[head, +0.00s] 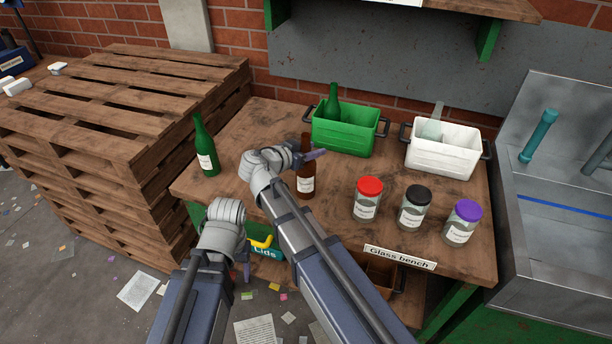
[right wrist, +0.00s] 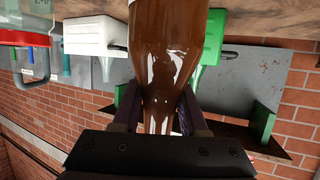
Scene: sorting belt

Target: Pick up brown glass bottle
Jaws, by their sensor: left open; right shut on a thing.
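The brown glass bottle (head: 307,170) stands upright at the bench's left-middle part, with a pale label on its lower body. My right gripper (head: 309,154) is shut on its upper part and partly hides it. The right wrist view, which is upside down, shows the brown bottle (right wrist: 165,50) between the two fingers (right wrist: 158,112). I cannot tell whether its base touches the bench. My left gripper (head: 246,265) is open and empty, low in front of the bench near the Lids box.
A green bottle (head: 206,150) stands on the bench (head: 235,135) at left. A green crate (head: 343,136) and white crate (head: 442,157) each hold a bottle behind. Jars with red (head: 368,198), black (head: 413,208) and purple (head: 463,222) lids stand to the right. Pallets (head: 130,100) are stacked left.

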